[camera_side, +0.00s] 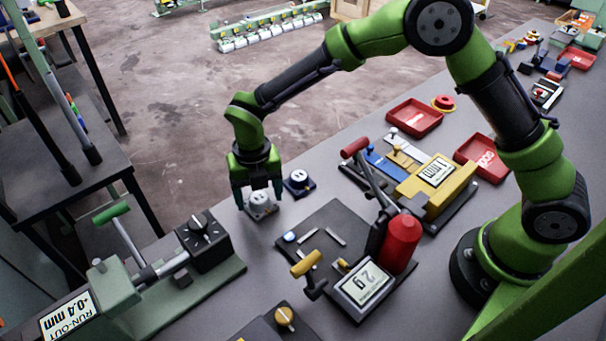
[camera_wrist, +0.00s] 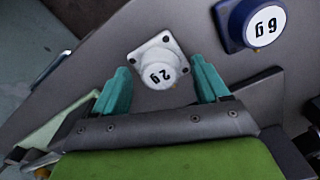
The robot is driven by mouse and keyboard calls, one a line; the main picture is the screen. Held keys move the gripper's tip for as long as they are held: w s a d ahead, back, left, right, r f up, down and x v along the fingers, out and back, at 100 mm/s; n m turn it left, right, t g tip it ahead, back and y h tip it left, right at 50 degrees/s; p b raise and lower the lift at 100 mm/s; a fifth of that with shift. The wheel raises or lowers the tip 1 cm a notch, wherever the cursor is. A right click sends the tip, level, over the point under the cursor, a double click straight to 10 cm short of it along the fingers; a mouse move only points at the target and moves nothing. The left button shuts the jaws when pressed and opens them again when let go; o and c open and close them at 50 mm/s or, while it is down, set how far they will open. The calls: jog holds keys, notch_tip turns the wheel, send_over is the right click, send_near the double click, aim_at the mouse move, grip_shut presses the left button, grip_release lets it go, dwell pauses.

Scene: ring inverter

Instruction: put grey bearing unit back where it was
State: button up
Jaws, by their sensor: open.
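The grey bearing unit (camera_side: 260,207) is a pale square flange with a round raised hub, standing on the bench near its far left edge. In the wrist view the grey bearing unit (camera_wrist: 158,66) shows a dark mark on top and lies between and just beyond the teal fingertips. My gripper (camera_side: 262,192) points down over it, open, with nothing held; its two fingers (camera_wrist: 160,82) are spread wide to either side. Whether a finger touches the unit I cannot tell. A dark blue bearing unit (camera_side: 299,182) with a white top stands just to the right; it also shows in the wrist view (camera_wrist: 255,22).
A green run-out fixture (camera_side: 118,283) with a black block stands at left. A dark plate (camera_side: 322,232) carries a display reading 2 g (camera_side: 366,285), a red cylinder (camera_side: 402,243) and levers. A yellow gauge (camera_side: 437,176) and red trays (camera_side: 415,117) stand behind.

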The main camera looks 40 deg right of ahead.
aim_at(259, 197)
jog(key=s+d+r+m+t, duration=0.1)
jog(key=s+d+r+m, duration=0.2)
jog(key=r, duration=0.6)
jog(key=d+r+m+t, duration=0.1)
jog(key=d+r+m, duration=0.25)
jog(key=r, duration=0.55)
jog(key=s+d+r+m+t, duration=0.1)
jog(key=s+d+m, duration=0.3)
jog(key=m, duration=0.5)
jog(key=s+d+r+m+t+y, duration=0.1)
jog(key=s+d+m, duration=0.3)
jog(key=m, duration=0.6)
jog(key=s+d+r+m+t+y, duration=0.1)
jog(key=s+d+r+m+t, duration=0.1)
jog(key=s+m, duration=0.6)
jog(key=shift+d+r+m+t, duration=0.3)
jog(key=shift+d+m+t, duration=0.3)
jog(key=shift+d+m, duration=0.65)
jog(key=shift+d+n, duration=0.15)
jog(key=shift+n, duration=0.15)
